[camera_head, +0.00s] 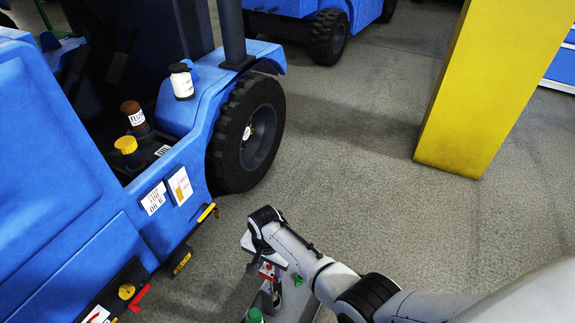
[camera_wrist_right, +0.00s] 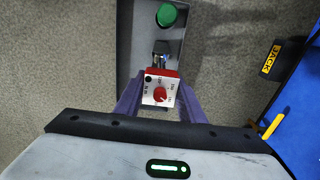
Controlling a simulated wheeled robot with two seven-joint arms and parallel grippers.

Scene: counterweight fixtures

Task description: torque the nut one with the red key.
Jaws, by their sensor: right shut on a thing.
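My right gripper (camera_head: 264,268), at lower middle in the head view, is shut on the red key (camera_wrist_right: 163,71), a red block with a white marked face and a red knob. In the right wrist view it sits between the purple fingers of the gripper (camera_wrist_right: 160,95). It is above or at a grey tray (camera_wrist_right: 137,42); whether it touches the tray I cannot tell. A round yellow piece (camera_head: 126,291) and a red lever-like piece (camera_head: 138,298) sit low on the blue truck, left of the gripper. I cannot make out which part is nut one. My left gripper is out of view.
The blue truck (camera_head: 130,217) fills the left, with a black wheel (camera_head: 250,133) and bottles, including a white one (camera_head: 181,82). The tray holds a green round piece (camera_wrist_right: 166,15). A yellow pillar (camera_head: 490,80) stands at right. The grey floor between is clear.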

